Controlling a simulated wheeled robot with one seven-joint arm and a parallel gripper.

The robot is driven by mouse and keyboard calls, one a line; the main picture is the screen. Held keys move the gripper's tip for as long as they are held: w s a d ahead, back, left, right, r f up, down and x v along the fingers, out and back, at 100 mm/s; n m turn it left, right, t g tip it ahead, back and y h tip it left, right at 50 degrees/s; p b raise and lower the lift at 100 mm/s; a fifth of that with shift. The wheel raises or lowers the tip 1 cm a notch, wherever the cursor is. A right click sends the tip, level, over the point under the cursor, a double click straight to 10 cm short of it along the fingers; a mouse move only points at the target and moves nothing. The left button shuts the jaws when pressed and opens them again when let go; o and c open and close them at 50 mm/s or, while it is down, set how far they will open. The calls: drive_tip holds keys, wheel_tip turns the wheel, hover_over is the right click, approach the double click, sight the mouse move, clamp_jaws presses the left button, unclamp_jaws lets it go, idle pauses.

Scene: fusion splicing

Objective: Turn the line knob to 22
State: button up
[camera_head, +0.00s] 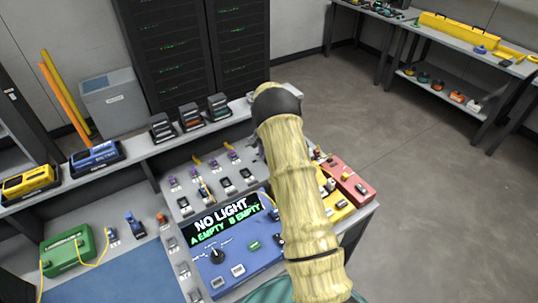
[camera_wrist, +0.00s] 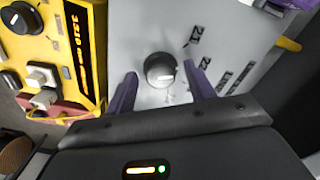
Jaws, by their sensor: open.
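The line knob (camera_wrist: 160,70) is a round dark knob with a short white mark, on a pale grey panel (camera_wrist: 140,25) in the wrist view. My gripper (camera_wrist: 164,82) is open, with one purple finger on each side of the knob. Gaps show between the fingers and the knob in this view; contact cannot be told. In the head view my arm hides the knob and most of the gripper.
A yellow device (camera_wrist: 70,50) with a lit display and its own black knob (camera_wrist: 20,18) lies left of the gripper. In the head view, a blue device (camera_head: 240,262) reading NO LIGHT and a red device (camera_head: 348,180) flank my arm. Open floor lies right.

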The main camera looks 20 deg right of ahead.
drive_tip(key=shift+w+r, duration=0.1)
drive_tip(key=shift+r, duration=0.45)
wheel_tip(320, 180, up, 16)
drive_tip(key=b, duration=0.2)
drive_tip(key=shift+r+b, duration=0.15)
drive_tip(key=shift+b, duration=0.15)
drive_tip(key=s+a+f+n+t, duration=0.1)
drive_tip(key=s+a+n, duration=0.2)
drive_tip(key=s, duration=0.7)
drive_tip(key=s+a+n, duration=0.3)
drive_tip(key=s+a, duration=0.3)
drive_tip(key=s, duration=0.5)
drive_tip(key=s+a+f+n+t, duration=0.1)
drive_tip(key=s+a+n, duration=0.3)
drive_tip(key=s, duration=0.6)
drive_tip(key=shift+s+a+f+t, duration=0.15)
drive_tip(key=shift+a+f+t, duration=0.15)
drive_tip(key=shift+a+f, duration=0.05)
